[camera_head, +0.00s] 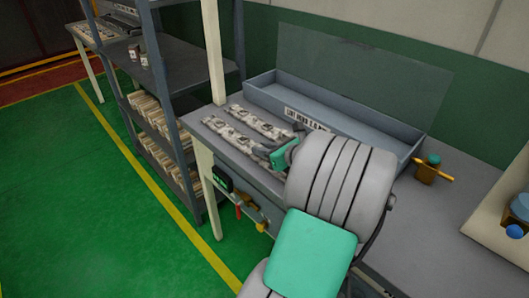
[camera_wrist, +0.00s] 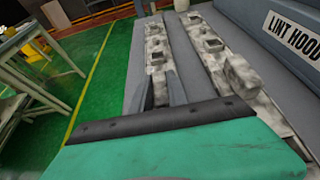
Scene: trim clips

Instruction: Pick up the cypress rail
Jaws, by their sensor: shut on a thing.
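Two mottled grey-white rails with raised blocks lie side by side on the grey bench. The near rail (camera_head: 222,127) is the left rail (camera_wrist: 155,48) in the wrist view; the far rail (camera_head: 262,122) is the right rail (camera_wrist: 212,52) there. I cannot tell by look which is the cypress one. My gripper (camera_head: 266,152) is at the right end of the near rail. In the wrist view my gripper's fingers (camera_wrist: 162,92) stand on both sides of that rail's near end, shut on it. My arm hides part of the bench.
A long grey tray (camera_head: 375,127) labelled "LINT HOOD" stands behind the rails. A grey shelf unit (camera_head: 172,70) is close on the left. Green floor is open at left.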

